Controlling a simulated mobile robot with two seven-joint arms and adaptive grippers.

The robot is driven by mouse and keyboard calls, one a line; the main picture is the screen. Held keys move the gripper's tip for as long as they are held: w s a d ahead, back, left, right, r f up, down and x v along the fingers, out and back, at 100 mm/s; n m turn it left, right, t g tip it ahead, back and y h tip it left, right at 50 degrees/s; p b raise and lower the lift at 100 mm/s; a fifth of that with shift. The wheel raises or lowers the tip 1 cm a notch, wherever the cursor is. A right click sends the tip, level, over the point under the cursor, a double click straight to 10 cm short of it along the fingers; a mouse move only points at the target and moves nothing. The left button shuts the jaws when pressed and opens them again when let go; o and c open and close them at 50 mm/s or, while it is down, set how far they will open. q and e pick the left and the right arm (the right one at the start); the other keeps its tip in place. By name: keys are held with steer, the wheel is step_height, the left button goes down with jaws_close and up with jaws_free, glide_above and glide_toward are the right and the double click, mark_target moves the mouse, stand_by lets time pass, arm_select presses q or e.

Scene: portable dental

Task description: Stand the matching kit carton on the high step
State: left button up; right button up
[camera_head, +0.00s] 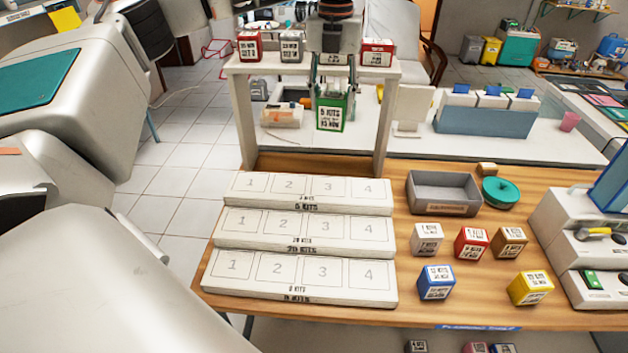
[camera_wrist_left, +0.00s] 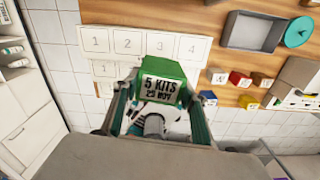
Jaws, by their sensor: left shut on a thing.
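My left gripper (camera_head: 335,88) is shut on a green carton (camera_head: 331,112) with a white label reading "5 KITS" and a date. The carton is held up in the air, upright in the head view. The left wrist view also shows the green carton (camera_wrist_left: 163,72) between the fingers, in front of the numbered steps. A white three-level stepped stand (camera_head: 384,205) is on the wooden table. Its back, highest step (camera_head: 308,190) is marked "5 KITS" and has slots 1 to 4, all bare. The lower two steps are also bare. My right gripper is not in view.
A white raised shelf (camera_head: 243,120) behind the steps carries red and grey cartons (camera_head: 291,46). Right of the steps are a grey tray (camera_head: 433,187), a green round object (camera_head: 500,192), and several cartons, including blue (camera_head: 436,282) and yellow (camera_head: 530,287).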

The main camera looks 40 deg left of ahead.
arm_select(q)
steer(key=shift+w+a+r+n, duration=0.2)
steer(key=shift+r+n, duration=0.1)
steer(key=shift+n, duration=0.1)
steer(key=shift+f, duration=0.15)
step_height(320, 180, down, 14)
steer(key=p, duration=0.1)
glide_above(328, 187)
steer(key=shift+n, duration=0.3)
step_height(328, 187, down, 5)
steer(key=shift+f, duration=0.1)
steer(key=shift+d+f, duration=0.1)
steer(key=shift+f, duration=0.05)
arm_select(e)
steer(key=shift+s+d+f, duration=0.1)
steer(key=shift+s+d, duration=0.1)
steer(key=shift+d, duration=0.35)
arm_select(q)
steer(key=shift+f, duration=0.15)
steer(key=o, duration=1.1)
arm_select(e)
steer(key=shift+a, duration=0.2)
